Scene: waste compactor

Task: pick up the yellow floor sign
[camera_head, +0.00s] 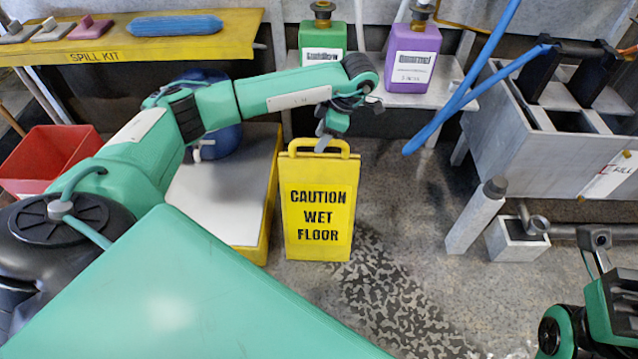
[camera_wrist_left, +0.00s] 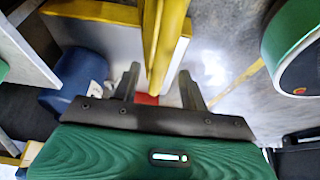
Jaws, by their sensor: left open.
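The yellow floor sign (camera_head: 319,212) stands upright on the floor in the middle of the head view, with "CAUTION WET FLOOR" in black. Its handle loop (camera_head: 319,147) is at the top. My left gripper (camera_head: 325,142) points down at this handle. In the left wrist view the sign's yellow top (camera_wrist_left: 163,45) rises between the two grey fingers of the left gripper (camera_wrist_left: 160,88). The fingers are open, with a gap on each side of the yellow part. Part of my right arm shows at the lower right; its gripper is not seen.
A yellow-edged platform (camera_head: 262,200) stands close left of the sign. A red bin (camera_head: 45,160) is further left. Green (camera_head: 322,40) and purple (camera_head: 412,57) containers stand on a shelf behind. A grey machine (camera_head: 560,130) is at right.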

